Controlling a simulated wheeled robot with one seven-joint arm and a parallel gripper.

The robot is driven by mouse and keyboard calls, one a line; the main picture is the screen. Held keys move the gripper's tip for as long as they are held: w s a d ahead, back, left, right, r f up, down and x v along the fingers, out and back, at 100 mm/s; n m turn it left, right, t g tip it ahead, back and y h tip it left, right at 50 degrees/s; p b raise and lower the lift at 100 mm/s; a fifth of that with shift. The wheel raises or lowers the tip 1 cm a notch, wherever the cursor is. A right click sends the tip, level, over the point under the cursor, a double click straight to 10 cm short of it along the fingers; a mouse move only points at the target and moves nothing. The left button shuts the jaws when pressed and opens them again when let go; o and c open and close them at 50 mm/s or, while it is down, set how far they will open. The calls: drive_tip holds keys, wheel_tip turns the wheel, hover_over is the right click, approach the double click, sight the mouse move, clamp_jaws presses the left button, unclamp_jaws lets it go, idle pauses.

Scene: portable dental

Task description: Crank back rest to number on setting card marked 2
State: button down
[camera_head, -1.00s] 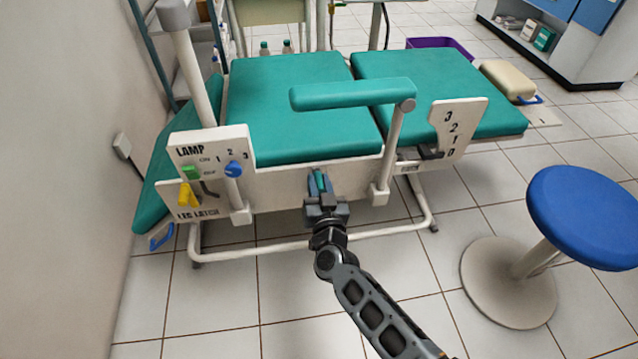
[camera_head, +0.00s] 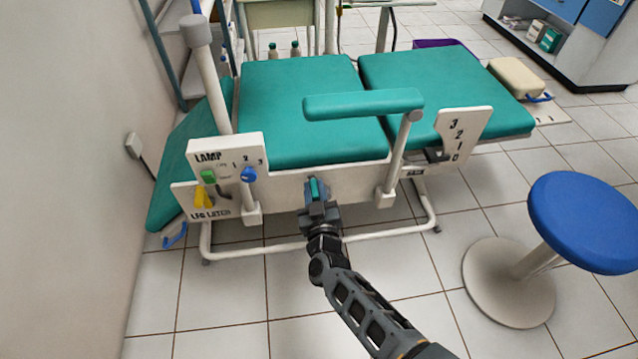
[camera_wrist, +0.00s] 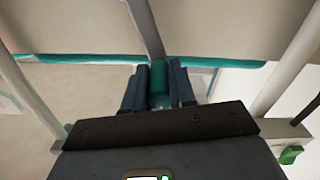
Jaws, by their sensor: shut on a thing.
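My gripper (camera_head: 317,203) is at the near side of the dental chair, below the seat edge. In the wrist view my gripper (camera_wrist: 159,88) is shut on a green crank handle (camera_wrist: 158,78), which lies between its two fingers. The handle's green tip (camera_head: 314,187) also shows in the head view; the crank's arm is mostly hidden. The back rest (camera_head: 440,85) is the right green pad and looks nearly flat. Beside it stands a white scale plate (camera_head: 468,125) marked 3, 2, 1, 0 from top to bottom, with a dark pointer (camera_head: 436,154) near 0. I see no setting card.
A green armrest (camera_head: 362,103) on a white post stands right of my gripper. A lamp panel (camera_head: 224,165) with green and blue controls and a yellow leg latch (camera_head: 203,197) are at left. A blue stool (camera_head: 580,215) stands at right. Floor in front is clear.

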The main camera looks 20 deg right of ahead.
drive_tip(key=w+a+f+n+b, duration=0.1)
drive_tip(key=a+f+n+b, duration=0.2)
drive_tip(key=a+f+n, duration=0.6)
drive_tip(key=d+f+n+b, duration=0.6)
drive_tip(key=n, duration=0.4)
drive_tip(key=shift+s+b, duration=0.15)
drive_tip(key=shift+b, duration=0.15)
idle(0.5)
drive_tip(key=shift+d, duration=0.1)
drive_tip(key=c, duration=0.9)
unclamp_jaws()
